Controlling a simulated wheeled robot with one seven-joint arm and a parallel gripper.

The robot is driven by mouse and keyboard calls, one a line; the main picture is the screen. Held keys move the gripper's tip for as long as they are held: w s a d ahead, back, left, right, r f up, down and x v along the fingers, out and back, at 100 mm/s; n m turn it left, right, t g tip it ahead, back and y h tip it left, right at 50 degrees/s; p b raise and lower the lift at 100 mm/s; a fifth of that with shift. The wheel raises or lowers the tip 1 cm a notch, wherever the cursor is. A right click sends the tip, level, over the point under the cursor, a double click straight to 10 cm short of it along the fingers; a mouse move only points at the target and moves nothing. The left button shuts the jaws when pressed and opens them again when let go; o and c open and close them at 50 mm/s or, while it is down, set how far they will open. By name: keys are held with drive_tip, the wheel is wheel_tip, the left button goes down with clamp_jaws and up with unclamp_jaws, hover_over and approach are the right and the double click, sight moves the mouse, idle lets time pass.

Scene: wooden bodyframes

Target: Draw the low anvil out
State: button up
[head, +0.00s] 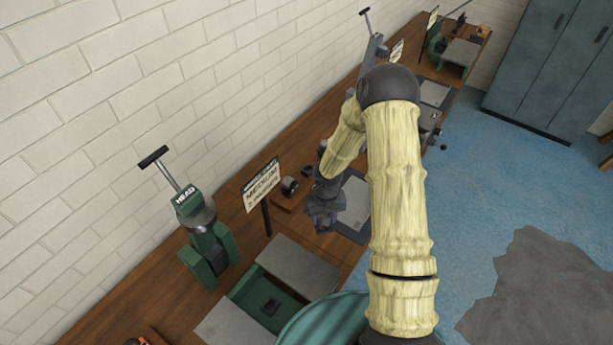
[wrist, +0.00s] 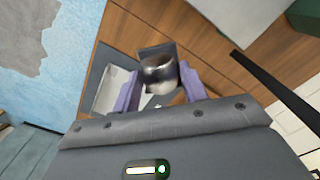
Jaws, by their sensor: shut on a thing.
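My gripper (wrist: 160,88) is shut on a shiny, rounded metal piece (wrist: 158,72), which looks like the anvil. It sits between the two purple fingers in the wrist view. Behind it lie a dark grey plate and a pale rectangular part, and I cannot tell whether the piece touches them. In the head view my gripper (head: 323,212) is over the bench, right of the MEDIUM sign, and the metal piece cannot be made out there. No label saying low is readable.
The MEDIUM sign (head: 262,187) stands on a dark post. Left of it is a green press (head: 207,240) with a T-handle; in front are grey plates around a green recess (head: 250,291). The wooden bench (head: 135,290) runs along the brick wall. Blue floor (head: 480,180) is open to the right.

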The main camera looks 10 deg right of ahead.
idle(0.3)
drive_tip(key=d+f+b, duration=0.6)
drive_tip(key=d, duration=0.1)
drive_tip(key=shift+f+b, duration=0.35)
drive_tip(key=shift+b, duration=0.05)
drive_tip(key=shift+d, duration=0.15)
